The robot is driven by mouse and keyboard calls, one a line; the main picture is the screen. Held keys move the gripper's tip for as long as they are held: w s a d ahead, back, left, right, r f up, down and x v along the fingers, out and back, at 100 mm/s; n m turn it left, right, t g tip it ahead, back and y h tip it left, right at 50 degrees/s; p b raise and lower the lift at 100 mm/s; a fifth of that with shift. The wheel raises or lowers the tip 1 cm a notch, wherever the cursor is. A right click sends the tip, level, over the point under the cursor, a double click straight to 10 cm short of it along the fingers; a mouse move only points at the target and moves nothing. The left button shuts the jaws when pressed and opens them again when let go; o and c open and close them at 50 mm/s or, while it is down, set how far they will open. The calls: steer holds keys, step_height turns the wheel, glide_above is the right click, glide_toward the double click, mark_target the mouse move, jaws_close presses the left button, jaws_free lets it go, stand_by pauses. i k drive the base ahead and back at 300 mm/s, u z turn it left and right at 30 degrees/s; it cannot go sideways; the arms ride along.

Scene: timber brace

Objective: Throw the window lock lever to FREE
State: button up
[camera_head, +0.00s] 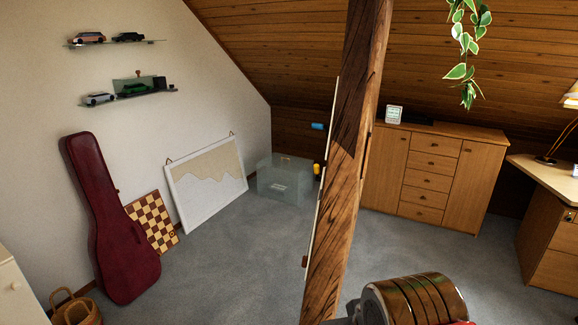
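I cannot pick out a window, a lock lever or a FREE mark in the head view. A small blue piece (318,126) and a small yellow piece (317,169) show just left of the timber post, near the back wall. They are too small to tell what they are. A rounded, shiny, banded part (415,299) at the bottom right seems to be a link of my arm. No fingertips of my gripper show.
A thick slanted timber post (345,150) crosses the middle, hiding what lies behind it. A pale strip runs along its left edge. A wooden cabinet (432,170) and desk (545,180) stand right. A clear box (285,180), guitar case (105,215) and chessboard (153,222) stand left. Grey floor (225,270) is free.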

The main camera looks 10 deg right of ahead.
mark_target(316, 167)
steer(key=u, duration=0.35)
steer(key=i, duration=0.9)
steer(key=u, duration=0.6)
steer(key=i, duration=1.6)
steer(key=z, duration=0.45)
steer(key=i, duration=1.1)
steer(key=z, duration=0.4)
